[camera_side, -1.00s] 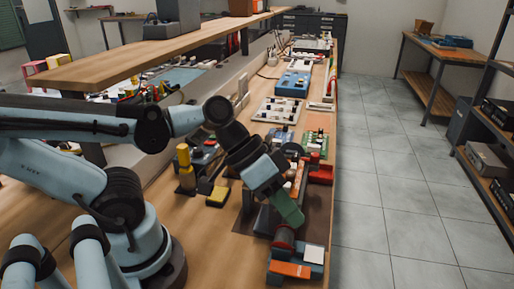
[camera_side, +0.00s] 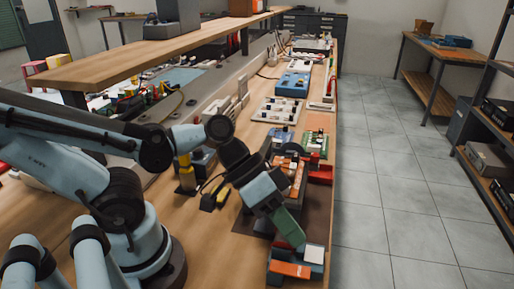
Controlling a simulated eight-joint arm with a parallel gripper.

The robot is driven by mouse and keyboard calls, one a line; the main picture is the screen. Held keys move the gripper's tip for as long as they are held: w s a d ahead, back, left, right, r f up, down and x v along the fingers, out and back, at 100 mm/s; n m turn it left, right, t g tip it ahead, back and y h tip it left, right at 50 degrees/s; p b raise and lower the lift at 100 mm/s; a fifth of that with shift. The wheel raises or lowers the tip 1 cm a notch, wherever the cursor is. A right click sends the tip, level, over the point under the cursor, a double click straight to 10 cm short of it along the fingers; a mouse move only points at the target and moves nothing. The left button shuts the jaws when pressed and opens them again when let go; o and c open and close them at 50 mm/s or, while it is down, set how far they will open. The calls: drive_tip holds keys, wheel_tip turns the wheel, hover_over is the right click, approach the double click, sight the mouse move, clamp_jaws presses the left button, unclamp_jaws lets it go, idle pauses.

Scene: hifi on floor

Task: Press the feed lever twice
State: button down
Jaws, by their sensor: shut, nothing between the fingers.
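My gripper (camera_side: 296,240) points down and to the right over the front right part of the bench, with its green end just behind a small device with an orange block (camera_side: 290,270) and a white block (camera_side: 313,253). The fingers look shut, and nothing shows between them. I cannot make out a feed lever for certain; my gripper hides part of the area around the device. Whether the gripper touches anything there is unclear.
A yellow-topped post (camera_side: 184,165) and a small yellow-and-black block (camera_side: 214,198) stand left of my gripper. A red vise-like part (camera_side: 320,174) and a green board (camera_side: 315,143) lie behind it.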

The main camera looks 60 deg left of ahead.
sight(286, 265)
drive_tip(key=shift+f, duration=2.9)
drive_tip(key=shift+f, duration=0.1)
drive_tip(key=shift+f, duration=0.35)
idle(0.6)
drive_tip(key=shift+r, duration=0.45)
drive_tip(key=shift+r, duration=2.5)
